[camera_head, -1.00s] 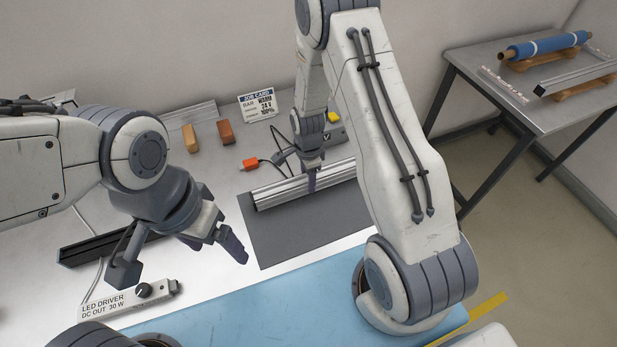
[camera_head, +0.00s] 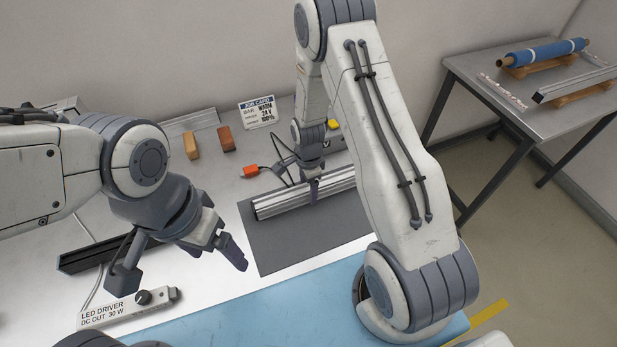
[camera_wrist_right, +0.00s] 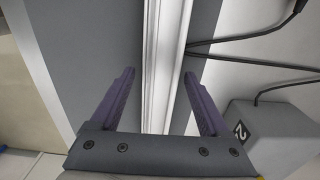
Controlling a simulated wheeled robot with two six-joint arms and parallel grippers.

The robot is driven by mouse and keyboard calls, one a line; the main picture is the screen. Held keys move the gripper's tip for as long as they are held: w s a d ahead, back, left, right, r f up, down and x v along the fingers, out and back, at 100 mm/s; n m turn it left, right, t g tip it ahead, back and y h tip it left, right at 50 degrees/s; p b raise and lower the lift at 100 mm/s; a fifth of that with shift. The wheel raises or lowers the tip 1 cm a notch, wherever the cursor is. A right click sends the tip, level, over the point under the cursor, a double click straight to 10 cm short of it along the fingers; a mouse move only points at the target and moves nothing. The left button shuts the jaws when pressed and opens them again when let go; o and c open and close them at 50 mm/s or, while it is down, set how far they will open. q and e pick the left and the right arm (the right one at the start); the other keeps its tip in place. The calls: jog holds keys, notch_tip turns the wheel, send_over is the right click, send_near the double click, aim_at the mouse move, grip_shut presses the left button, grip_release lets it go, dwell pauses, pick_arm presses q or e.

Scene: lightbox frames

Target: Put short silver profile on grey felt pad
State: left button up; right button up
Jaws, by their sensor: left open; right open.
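The short silver profile (camera_head: 275,203) lies along the back edge of the grey felt pad (camera_head: 300,237). My right gripper (camera_head: 313,190) is over the profile. In the right wrist view the profile (camera_wrist_right: 163,60) runs between the two open fingers of the right gripper (camera_wrist_right: 160,95), with a gap on each side. The pad (camera_wrist_right: 85,50) shows to its left there. My left gripper (camera_head: 230,258) is open and empty to the left of the pad, above the table.
An LED driver box (camera_head: 127,307) and a black profile (camera_head: 80,259) lie at the left. Two small blocks (camera_head: 226,138), a job card (camera_head: 257,112) and an orange connector (camera_head: 250,171) stand behind. A blue mat (camera_head: 240,310) is in front. A side table (camera_head: 475,70) is at right.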

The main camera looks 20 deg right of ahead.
aim_at(308, 187)
notch_tip(308, 187, up, 11)
jog(key=b, duration=0.3)
jog(key=s+a+r+n, duration=0.6)
jog(key=a+r+n, duration=0.1)
jog(key=a+n, duration=0.1)
jog(key=s+a+r+n, duration=0.3)
jog(key=s+n, duration=0.5)
jog(key=s+a+r+n+y, duration=0.1)
jog(key=s+a+r+n, duration=0.2)
jog(key=s+n, duration=0.5)
jog(key=shift+s+n, duration=0.4)
jog(key=shift+s, duration=0.4)
